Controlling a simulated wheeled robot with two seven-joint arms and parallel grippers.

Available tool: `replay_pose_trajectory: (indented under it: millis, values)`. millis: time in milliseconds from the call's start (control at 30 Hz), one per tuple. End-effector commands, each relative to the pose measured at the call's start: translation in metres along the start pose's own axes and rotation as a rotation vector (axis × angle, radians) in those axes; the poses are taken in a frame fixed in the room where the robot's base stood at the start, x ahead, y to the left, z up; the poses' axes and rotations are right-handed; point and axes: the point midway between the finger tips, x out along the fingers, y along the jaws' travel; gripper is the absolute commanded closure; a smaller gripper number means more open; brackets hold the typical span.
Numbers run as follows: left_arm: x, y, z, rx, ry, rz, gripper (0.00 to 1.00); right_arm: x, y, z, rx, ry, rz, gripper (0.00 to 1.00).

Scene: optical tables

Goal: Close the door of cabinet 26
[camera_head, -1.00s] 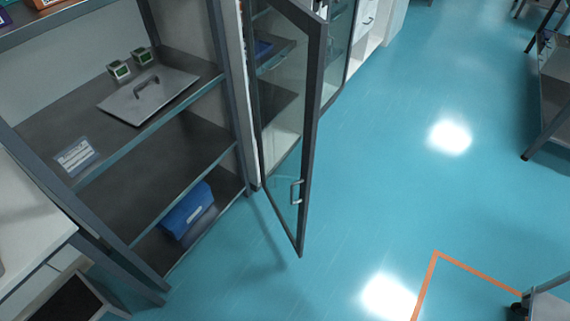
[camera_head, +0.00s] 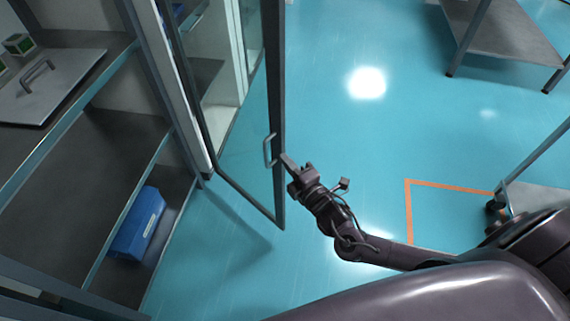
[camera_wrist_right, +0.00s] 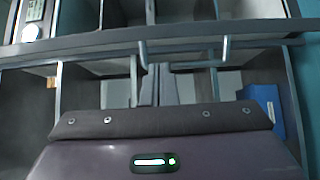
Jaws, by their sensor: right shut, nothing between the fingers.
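The glass cabinet door (camera_head: 278,100) has a dark frame and stands open, swung out over the blue floor. Its metal handle (camera_head: 268,150) is on the free edge side. My right gripper (camera_head: 286,160) is shut and empty, its tip at or very close to the door's outer frame beside the handle; I cannot tell if it touches. In the right wrist view, the shut fingers (camera_wrist_right: 158,84) point at the door frame (camera_wrist_right: 100,45), and a handle (camera_wrist_right: 225,50) shows at the right of them. The cabinet number is not readable. My left gripper is not in view.
Another table (camera_head: 510,45) stands at the upper right. Orange tape (camera_head: 408,210) marks the floor. The floor beyond the door is clear.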

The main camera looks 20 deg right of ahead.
Motion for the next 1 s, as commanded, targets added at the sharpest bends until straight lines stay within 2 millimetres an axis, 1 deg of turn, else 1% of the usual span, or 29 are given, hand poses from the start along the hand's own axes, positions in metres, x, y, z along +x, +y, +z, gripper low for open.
replay_pose_trajectory:
  millis: [33, 200, 300, 400, 533, 800, 1000]
  values:
    - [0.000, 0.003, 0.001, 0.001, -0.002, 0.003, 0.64, 0.011, 0.001, 0.000, 0.001, -0.002, 0.004, 1.00]
    - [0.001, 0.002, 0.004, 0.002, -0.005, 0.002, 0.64, 0.042, 0.000, 0.000, 0.002, -0.001, 0.001, 1.00]
    - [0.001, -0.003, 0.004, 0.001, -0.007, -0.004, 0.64, 0.056, 0.000, 0.000, 0.002, -0.001, 0.001, 1.00]
    - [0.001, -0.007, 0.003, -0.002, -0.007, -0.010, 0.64, 0.066, -0.001, 0.000, 0.002, -0.001, -0.001, 1.00]
    - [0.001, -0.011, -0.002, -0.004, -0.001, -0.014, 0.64, 0.071, -0.001, 0.000, 0.003, -0.001, -0.002, 1.00]
    - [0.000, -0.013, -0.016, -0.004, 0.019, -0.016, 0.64, 0.071, -0.001, 0.000, 0.003, -0.001, -0.003, 1.00]
    - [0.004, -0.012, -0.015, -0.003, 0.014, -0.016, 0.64, 0.072, -0.002, 0.006, 0.002, 0.010, -0.002, 1.00]
